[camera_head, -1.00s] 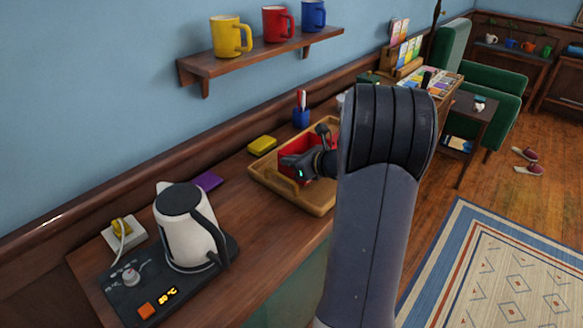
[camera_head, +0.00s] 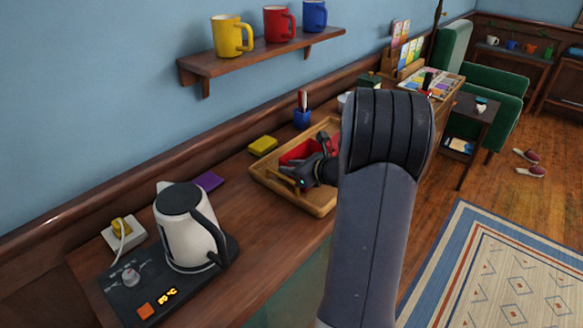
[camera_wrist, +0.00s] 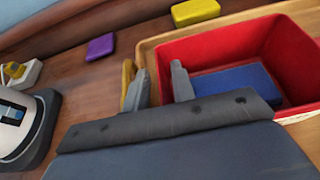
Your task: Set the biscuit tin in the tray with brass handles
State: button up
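A red open-topped box, which I take to be the biscuit tin (camera_head: 299,152), stands inside the wooden tray (camera_head: 266,178). In the wrist view the tin (camera_wrist: 225,52) has a blue block (camera_wrist: 238,84) inside. The tray also shows there as a light wooden rim (camera_wrist: 150,45). A yellowish upright piece (camera_wrist: 128,78), perhaps a brass handle, stands behind one finger. My gripper (camera_wrist: 160,88) is open, with a clear gap between its fingers. Its right finger is at the tin's near left wall; I cannot tell whether they touch. In the head view my gripper (camera_head: 303,180) partly hides the tin.
A yellow block (camera_head: 262,146), a purple block (camera_head: 208,181) and a blue pen cup (camera_head: 303,118) lie near the tray. A kettle (camera_head: 185,230) stands at the counter's near end. A shelf (camera_head: 260,62) with mugs hangs above. Bare counter lies between kettle and tray.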

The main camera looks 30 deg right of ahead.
jog(key=shift+r+p, duration=0.3)
jog(key=v, duration=1.2)
jog(key=shift+f, duration=0.2)
